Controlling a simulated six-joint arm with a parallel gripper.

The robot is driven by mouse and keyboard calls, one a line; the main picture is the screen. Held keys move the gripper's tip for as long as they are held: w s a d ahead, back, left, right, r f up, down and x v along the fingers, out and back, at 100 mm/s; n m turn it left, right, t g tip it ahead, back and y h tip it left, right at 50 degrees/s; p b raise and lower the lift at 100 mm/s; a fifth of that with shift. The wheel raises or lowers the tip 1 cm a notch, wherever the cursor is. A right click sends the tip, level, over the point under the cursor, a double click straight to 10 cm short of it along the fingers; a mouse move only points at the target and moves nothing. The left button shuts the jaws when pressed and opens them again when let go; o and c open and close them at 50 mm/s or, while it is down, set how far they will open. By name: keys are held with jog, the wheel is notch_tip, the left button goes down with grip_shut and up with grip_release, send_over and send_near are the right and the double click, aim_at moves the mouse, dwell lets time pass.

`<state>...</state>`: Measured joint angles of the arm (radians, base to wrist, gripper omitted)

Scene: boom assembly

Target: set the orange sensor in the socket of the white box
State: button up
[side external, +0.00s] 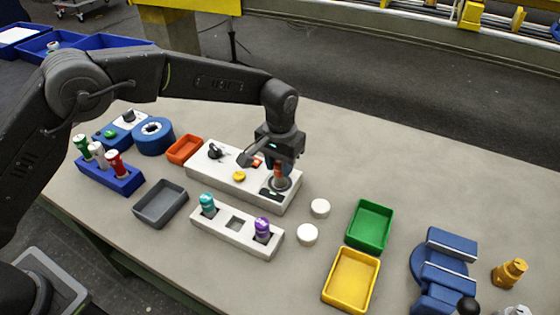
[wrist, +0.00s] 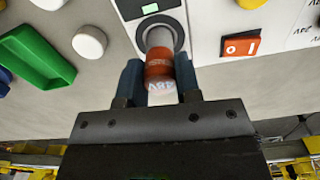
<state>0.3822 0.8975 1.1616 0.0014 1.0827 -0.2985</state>
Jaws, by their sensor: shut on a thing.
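The orange sensor (side external: 279,171) is upright between the fingers of my gripper (side external: 281,166), at the right end of the white box (side external: 210,171). In the wrist view, my gripper (wrist: 160,84) is shut on the sensor (wrist: 159,67), with one blue finger on each side. The sensor's silver lower end lines up with the dark round socket (wrist: 178,31) on the white box (wrist: 203,18). I cannot tell how deep the end sits in it. The socket is partly hidden by the sensor.
The white box carries a yellow button (side external: 239,176), a red switch (wrist: 240,46) and a small green display (wrist: 150,9). A white rack (side external: 215,225) with teal and purple cylinders stands in front. White discs (side external: 320,208), a green tray (side external: 369,225) and a yellow tray (side external: 350,280) lie to the right.

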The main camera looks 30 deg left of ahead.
jog(key=shift+f, duration=0.6)
jog(key=shift+f, duration=0.35)
jog(key=shift+f, duration=0.15)
jog(key=o, duration=1)
jog(key=shift+r, duration=3.55)
